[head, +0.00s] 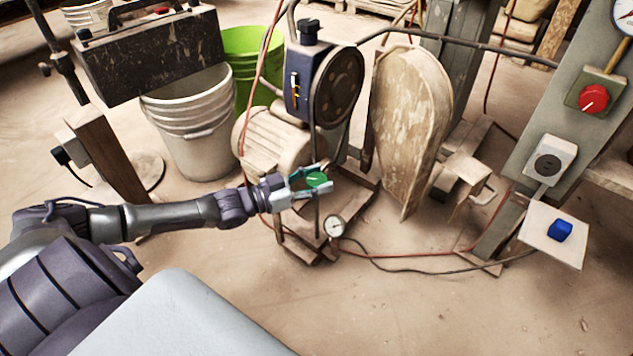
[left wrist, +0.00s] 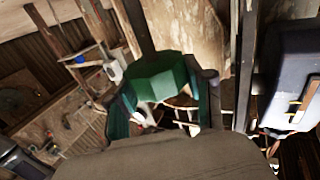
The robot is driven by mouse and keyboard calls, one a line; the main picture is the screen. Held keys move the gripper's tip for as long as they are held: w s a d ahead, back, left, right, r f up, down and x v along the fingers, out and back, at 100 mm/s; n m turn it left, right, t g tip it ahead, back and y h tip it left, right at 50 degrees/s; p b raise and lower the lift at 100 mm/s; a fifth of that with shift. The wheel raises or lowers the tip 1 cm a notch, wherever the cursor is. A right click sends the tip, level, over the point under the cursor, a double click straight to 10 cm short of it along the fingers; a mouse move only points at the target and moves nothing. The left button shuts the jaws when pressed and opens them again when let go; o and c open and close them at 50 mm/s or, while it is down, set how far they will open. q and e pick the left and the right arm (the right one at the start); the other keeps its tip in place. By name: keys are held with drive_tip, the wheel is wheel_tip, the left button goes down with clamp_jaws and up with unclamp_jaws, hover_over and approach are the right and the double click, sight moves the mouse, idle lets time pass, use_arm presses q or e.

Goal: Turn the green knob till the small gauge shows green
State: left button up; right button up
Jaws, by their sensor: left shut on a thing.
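The green knob (head: 317,180) is near the middle of the head view, in front of the motor of the machine. My left gripper (head: 312,182) is shut on the knob, with one finger on each side of it. In the left wrist view the knob (left wrist: 160,76) shows large as a dark green faceted piece between the fingers. The small gauge (head: 334,226) with a white round face is just below the knob; its needle and the colour it shows are too small to read. My right gripper is not in view.
A grey post at the right carries a red knob (head: 593,98), a socket (head: 550,160) and a large gauge (head: 626,14). A blue knob (head: 560,230) sits on a white plate. White buckets (head: 195,135) stand behind my arm. Hoses cross the floor; the front floor is clear.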

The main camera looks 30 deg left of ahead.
use_arm(q)
drive_tip(key=o, duration=1.2)
wheel_tip(320, 180, up, 10)
drive_tip(key=shift+r, duration=0.1)
